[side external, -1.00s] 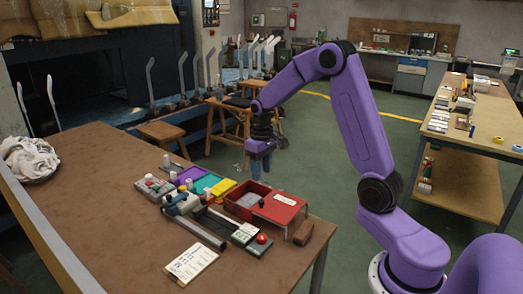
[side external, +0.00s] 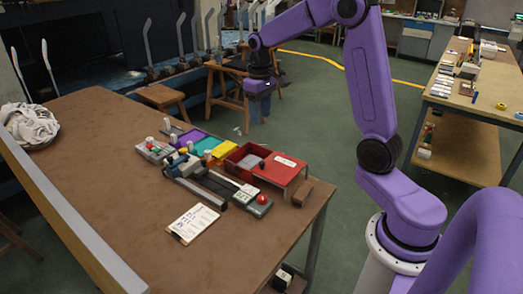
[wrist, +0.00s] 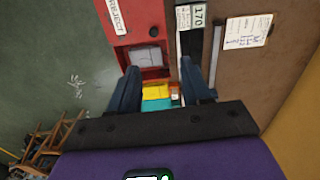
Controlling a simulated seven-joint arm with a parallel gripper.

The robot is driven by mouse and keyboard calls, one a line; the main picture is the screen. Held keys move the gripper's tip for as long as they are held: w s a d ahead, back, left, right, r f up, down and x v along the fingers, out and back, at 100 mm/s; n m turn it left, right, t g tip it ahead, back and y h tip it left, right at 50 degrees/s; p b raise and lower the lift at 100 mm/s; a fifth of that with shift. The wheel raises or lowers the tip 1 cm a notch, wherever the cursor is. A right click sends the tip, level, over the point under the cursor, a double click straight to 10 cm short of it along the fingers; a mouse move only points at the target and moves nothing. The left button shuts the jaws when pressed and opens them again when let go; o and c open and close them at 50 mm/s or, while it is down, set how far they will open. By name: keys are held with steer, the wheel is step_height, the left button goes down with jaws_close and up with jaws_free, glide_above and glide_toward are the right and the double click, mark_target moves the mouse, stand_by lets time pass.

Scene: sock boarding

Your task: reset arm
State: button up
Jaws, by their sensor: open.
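My gripper (side external: 260,102) is raised in the air beyond the far right edge of the brown table (side external: 95,185). In the wrist view its two dark fingers (wrist: 159,70) are apart with nothing held between them. The red box (side external: 232,160) with a labelled red cover (side external: 282,168) stands on the table below and nearer the camera; it also shows past the fingertips in the wrist view (wrist: 138,33). A heap of white cloth (side external: 28,124), probably socks, lies at the table's far left.
Purple, teal and yellow trays (side external: 222,150), a device with a red button (side external: 262,199) and a white written sheet (side external: 194,222) crowd the table's right half. Upright grey forms (side external: 148,45) line the back. A wooden stool (side external: 165,95) and a trestle stand behind.

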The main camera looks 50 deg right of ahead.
steer(key=s+a+n, duration=0.6)
steer(key=s+a, duration=0.6)
steer(key=a, duration=0.3)
steer(key=s+a+f+n, duration=0.1)
steer(key=s+n, duration=0.5)
steer(key=s, duration=1.2)
steer(key=shift+s+a+f, duration=0.25)
steer(key=shift+a+f, duration=0.1)
steer(key=shift+a, duration=0.05)
